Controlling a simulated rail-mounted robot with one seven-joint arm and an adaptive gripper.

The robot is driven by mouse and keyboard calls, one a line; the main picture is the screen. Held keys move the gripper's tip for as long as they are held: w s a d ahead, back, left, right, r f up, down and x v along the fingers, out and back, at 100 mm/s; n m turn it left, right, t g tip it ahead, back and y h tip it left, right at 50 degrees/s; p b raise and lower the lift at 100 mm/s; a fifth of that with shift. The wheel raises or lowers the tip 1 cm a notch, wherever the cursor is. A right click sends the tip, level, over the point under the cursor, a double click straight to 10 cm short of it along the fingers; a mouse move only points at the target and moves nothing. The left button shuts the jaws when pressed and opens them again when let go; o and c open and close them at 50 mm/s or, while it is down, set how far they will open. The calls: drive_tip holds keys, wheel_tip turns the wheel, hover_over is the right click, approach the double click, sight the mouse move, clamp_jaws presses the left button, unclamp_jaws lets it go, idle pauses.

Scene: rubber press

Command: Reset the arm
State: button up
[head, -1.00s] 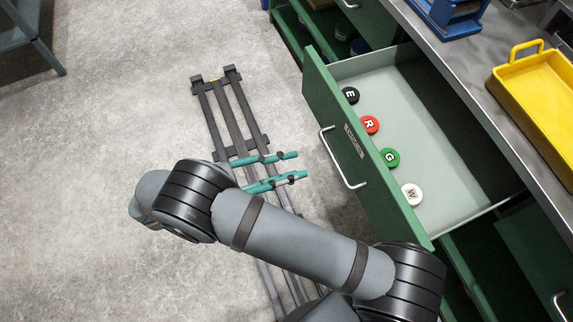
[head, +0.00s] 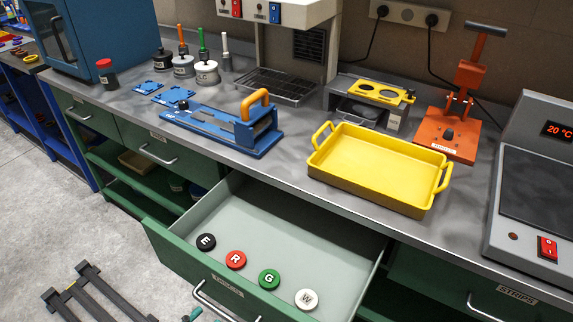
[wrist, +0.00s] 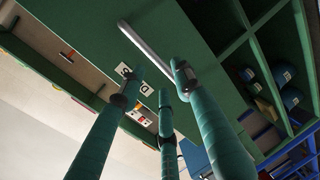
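My gripper (wrist: 158,88) shows in the wrist view as three long teal fingers, spread apart with nothing between them. In the head view only a small teal piece of it shows at the bottom edge, in front of the open drawer. The rest of my arm is out of the head view. In the wrist view the fingers point towards a green cabinet front (wrist: 205,22) with a metal handle (wrist: 146,52). I cannot tell the exact gap between them.
The open drawer (head: 330,240) juts from the bench and holds black E (head: 206,241), red R (head: 236,259), green G (head: 269,278) and white W (head: 307,299) discs. A yellow tray (head: 375,168) sits on the bench (head: 290,165).

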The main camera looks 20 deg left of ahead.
sight(217, 312)
drive_tip(key=x, duration=0.6)
drive_tip(key=shift+w+d, duration=0.1)
drive_tip(key=shift+w, duration=0.1)
drive_tip(key=shift+s, duration=0.1)
drive_tip(key=shift+s, duration=0.25)
drive_tip(key=v, duration=0.7)
drive_tip(key=shift+s, duration=0.25)
drive_tip(key=shift+a+r, duration=0.1)
drive_tip(key=shift+a, duration=0.1)
